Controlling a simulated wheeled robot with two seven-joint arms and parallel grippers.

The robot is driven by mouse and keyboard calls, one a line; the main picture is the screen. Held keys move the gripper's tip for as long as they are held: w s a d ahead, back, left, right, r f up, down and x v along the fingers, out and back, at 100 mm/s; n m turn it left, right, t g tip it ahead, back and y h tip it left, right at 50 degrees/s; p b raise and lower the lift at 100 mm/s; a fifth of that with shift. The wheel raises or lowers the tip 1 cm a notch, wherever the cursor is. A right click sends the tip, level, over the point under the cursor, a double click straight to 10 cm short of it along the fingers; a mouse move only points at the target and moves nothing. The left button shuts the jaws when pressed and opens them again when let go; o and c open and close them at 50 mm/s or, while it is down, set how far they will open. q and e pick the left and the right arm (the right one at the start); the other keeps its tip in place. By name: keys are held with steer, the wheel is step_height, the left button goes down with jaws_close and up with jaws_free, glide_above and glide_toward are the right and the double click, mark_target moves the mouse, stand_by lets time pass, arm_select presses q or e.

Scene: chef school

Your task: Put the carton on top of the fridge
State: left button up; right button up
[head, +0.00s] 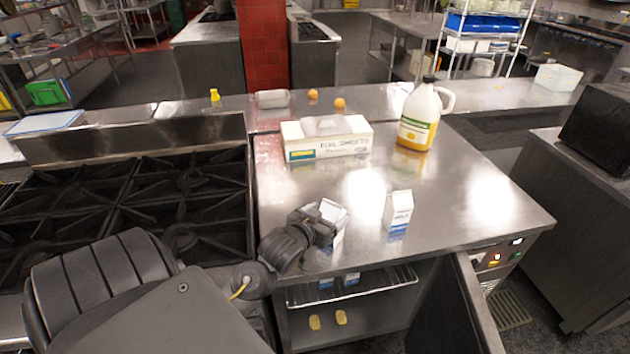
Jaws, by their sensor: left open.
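The fridge is a low steel unit with a shiny flat top (470,205); its door (465,305) stands open at the front. A white and blue milk carton (398,212) stands upright on the top near the front edge. A second white and blue carton (336,216) is at the front edge, left of the first, partly hidden by my left gripper (325,224). My left gripper is open right at this second carton; I cannot tell whether the fingers touch it. My right gripper is not in view.
A foil-sheets box (328,148) and a juice jug (418,118) stand toward the back of the top. A black gas stove (120,205) adjoins on the left. Inside the fridge, more cartons (352,279) and yellow items (315,322) show around a wire shelf (375,287). The top's right side is clear.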

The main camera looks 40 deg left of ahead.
arm_select(q)
steer(key=b+v, duration=0.1)
steer(key=v, duration=0.6)
steer(key=shift+s, duration=0.25)
steer(key=shift+r, duration=0.1)
steer(key=s+d+f+m+g+h, duration=0.1)
steer(key=s+d+f+m+g, duration=0.1)
steer(key=s+d+f+g, duration=0.6)
steer(key=s+d+f+m+g+h, duration=0.25)
steer(key=s+d+f, duration=0.25)
steer(key=s+f, duration=0.55)
step_height(320, 180, down, 29)
steer(key=s+g+b, duration=0.2)
steer(key=s+a+f+b, duration=0.1)
steer(key=s+a+f, duration=0.2)
steer(key=s+f, duration=1.2)
steer(key=shift+f+g+y+b, duration=0.2)
steer(key=shift+g+y+b, duration=0.1)
steer(key=shift+g+y, duration=0.15)
